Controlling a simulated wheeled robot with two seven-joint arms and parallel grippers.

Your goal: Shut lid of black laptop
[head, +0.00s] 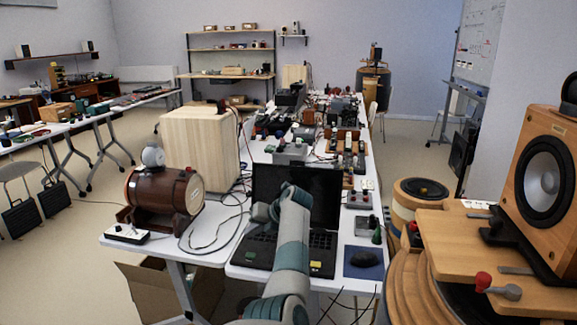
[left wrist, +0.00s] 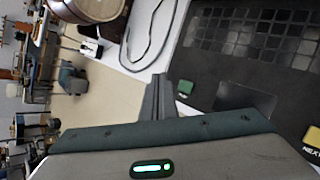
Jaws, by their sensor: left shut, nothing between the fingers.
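The black laptop stands open on the white table, its lid (head: 326,190) raised and its keyboard base (head: 262,250) flat. My left arm crosses in front and hides part of the lid and keyboard. My left gripper (head: 262,213) is over the left part of the laptop, in front of the lid; its fingertips are hard to make out there. In the left wrist view the fingers (left wrist: 158,97) are shut and empty, beside the laptop's base edge. The keys (left wrist: 250,38) and touchpad (left wrist: 245,98) show there too. I cannot tell whether the gripper touches the laptop. My right gripper is not in view.
A wooden barrel-shaped speaker (head: 162,190) and a pale wooden box (head: 200,140) stand left of the laptop. A mouse (head: 364,258) lies on a dark blue pad at its right. Cables lie on the left tabletop. A large wooden speaker (head: 540,175) stands at right.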

